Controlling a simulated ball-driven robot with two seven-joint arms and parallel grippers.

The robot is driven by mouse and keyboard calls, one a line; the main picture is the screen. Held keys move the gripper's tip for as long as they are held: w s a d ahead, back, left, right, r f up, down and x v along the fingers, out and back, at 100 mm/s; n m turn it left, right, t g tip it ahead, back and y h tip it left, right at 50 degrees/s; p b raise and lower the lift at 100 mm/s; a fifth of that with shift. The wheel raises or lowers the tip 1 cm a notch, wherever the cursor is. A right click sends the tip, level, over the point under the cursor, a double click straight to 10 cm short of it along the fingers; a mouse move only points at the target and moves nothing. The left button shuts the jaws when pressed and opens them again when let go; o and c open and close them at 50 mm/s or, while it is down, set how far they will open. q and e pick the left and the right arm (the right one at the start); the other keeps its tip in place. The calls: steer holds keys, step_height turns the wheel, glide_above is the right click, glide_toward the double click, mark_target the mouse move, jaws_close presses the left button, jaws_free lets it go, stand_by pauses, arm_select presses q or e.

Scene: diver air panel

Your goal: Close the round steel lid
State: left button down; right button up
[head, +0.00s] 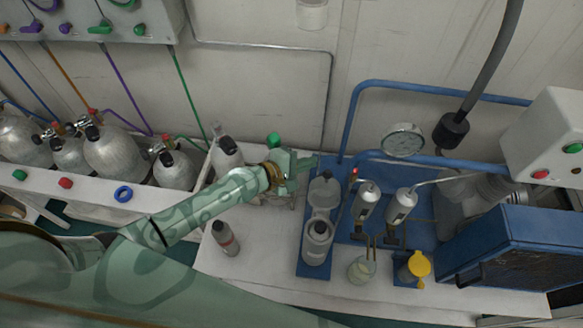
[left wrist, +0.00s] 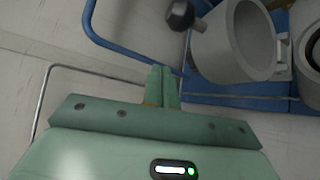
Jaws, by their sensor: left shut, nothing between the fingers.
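The round steel lid (head: 323,193) stands open on the blue board, hinged to a grey pot (head: 317,245) in front of it. In the left wrist view the lid (left wrist: 236,42) shows its hollow inside, a dark round knob (left wrist: 181,14) on its outer side, and the hinge toward the pot's rim (left wrist: 306,52) at the right edge. My left gripper (head: 316,160) is shut and empty, just behind and left of the lid in the head view. Its closed fingers (left wrist: 162,72) show left of the lid, apart from it in that picture. My right gripper is not in view.
A blue pipe (head: 350,115) runs up behind the lid. Two metal cylinders (head: 366,198) stand right of the pot, with a beaker (head: 361,269) and a yellow-lidded jar (head: 418,264) in front. A small bottle (head: 225,238) stands left on the white bench (head: 262,262).

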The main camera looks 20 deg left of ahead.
mark_target(314, 182)
arm_select(q)
steer(key=s+d+p, duration=0.1)
steer(key=d+r+p, duration=0.1)
steer(key=shift+s+d+r+p, duration=0.15)
steer(key=shift+s+r+p, duration=0.15)
steer(key=shift+s+p, duration=0.1)
steer(key=shift+s+d, duration=0.25)
steer(key=shift+s, duration=0.05)
steer(key=shift+w, duration=0.1)
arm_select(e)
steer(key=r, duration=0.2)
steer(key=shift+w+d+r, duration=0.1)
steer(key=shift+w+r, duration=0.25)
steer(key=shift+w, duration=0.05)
arm_select(q)
steer(key=shift+d, duration=0.1)
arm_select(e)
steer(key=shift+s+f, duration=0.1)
arm_select(q)
steer(key=shift+s, duration=0.35)
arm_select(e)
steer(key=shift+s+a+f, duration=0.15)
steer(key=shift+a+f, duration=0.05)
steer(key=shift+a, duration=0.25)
